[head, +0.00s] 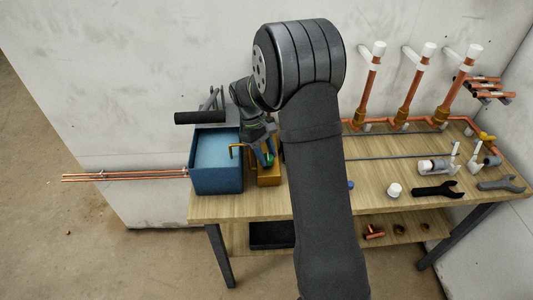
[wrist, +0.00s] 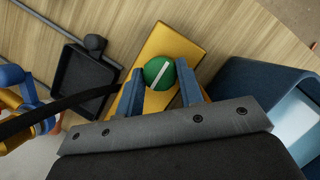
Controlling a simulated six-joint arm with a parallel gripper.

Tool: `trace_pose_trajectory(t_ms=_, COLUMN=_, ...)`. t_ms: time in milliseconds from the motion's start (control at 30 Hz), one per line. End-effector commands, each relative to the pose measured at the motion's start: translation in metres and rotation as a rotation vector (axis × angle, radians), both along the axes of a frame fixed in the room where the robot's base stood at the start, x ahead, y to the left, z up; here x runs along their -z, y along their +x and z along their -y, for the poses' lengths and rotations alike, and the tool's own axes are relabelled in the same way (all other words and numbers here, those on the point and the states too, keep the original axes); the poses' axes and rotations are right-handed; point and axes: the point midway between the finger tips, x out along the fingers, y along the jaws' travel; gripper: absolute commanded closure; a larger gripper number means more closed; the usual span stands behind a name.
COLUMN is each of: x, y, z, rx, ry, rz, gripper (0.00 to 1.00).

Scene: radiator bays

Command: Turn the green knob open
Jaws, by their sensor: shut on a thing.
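The green knob (wrist: 159,72) is round with a white line across its top. It sits on a yellow block (wrist: 182,40) on the wooden bench. In the wrist view the two blue fingers of my gripper (wrist: 159,84) stand on either side of the knob, shut on it. The white line runs slanted, from lower left to upper right. In the head view my gripper (head: 264,150) points down over the yellow block (head: 268,179), and a little green of the knob (head: 268,160) shows between the fingers. My arm hides part of the bench behind it.
A blue bin (head: 216,182) stands close left of the yellow block. A black tray (wrist: 84,80) lies on its other side. Copper pipes (head: 406,100) rise along the back wall. Wrenches (head: 438,190) and a white cap (head: 394,190) lie at the right.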

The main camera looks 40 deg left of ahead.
Motion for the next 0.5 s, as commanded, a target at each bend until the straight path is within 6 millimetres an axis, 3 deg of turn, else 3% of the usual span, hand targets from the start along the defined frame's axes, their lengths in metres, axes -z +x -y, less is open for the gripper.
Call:
trace_pose_trajectory(t_ms=33, x=0.0002, y=0.0002, z=-0.0002, rx=-0.001, ry=0.001, rz=0.001, gripper=0.6)
trace_pose_trajectory(t_ms=100, x=0.0002, y=0.0001, z=-0.0002, rx=0.0, ry=0.0, rz=0.001, gripper=0.46)
trace_pose_trajectory(t_ms=133, x=0.0002, y=0.0001, z=-0.0001, rx=0.0, ry=0.0, rz=0.0, gripper=0.44)
trace_pose_trajectory(t_ms=500, x=-0.0057, y=0.0, z=-0.0026, rx=0.0, ry=0.0, rz=0.0, gripper=0.44)
